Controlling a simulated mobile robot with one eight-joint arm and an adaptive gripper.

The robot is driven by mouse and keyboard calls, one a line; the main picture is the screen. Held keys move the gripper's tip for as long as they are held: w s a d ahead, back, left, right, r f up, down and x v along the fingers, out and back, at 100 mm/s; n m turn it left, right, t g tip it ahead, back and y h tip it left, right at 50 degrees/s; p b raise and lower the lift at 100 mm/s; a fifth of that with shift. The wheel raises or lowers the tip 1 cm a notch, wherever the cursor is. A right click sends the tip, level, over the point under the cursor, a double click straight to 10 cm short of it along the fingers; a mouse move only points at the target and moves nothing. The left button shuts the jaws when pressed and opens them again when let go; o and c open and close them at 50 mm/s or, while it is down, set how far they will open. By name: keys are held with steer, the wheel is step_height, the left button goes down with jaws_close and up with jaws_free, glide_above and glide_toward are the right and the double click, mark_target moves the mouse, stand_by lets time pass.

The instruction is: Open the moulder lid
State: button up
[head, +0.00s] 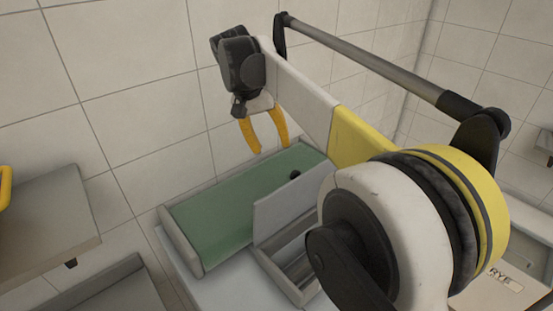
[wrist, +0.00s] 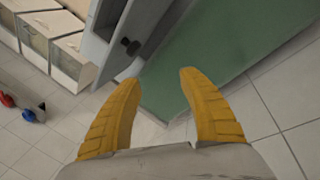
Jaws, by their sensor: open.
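The moulder has a green belt (head: 222,212) in a grey frame, with a grey lid panel (head: 285,205) at its near right side. The lid stands up at a slant, and an open bay with grey bars shows in front of it. A black knob (head: 295,175) sits at the lid's far side; it also shows in the wrist view (wrist: 130,46). My gripper (head: 272,149) has yellow fingers, open and empty, above the far part of the belt. In the wrist view the fingertips (wrist: 160,75) are apart from the knob. My arm hides the moulder's right side.
A grey worktop (head: 45,220) stands at the left, with a gap to the moulder. A tiled wall (head: 130,90) rises close behind my gripper. The wrist view shows pale boxes (wrist: 60,45) and small red and blue items (wrist: 27,115) at the left.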

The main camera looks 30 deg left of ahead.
steer(key=shift+v, duration=1.2)
steer(key=shift+w, duration=0.1)
steer(key=shift+c, duration=0.5)
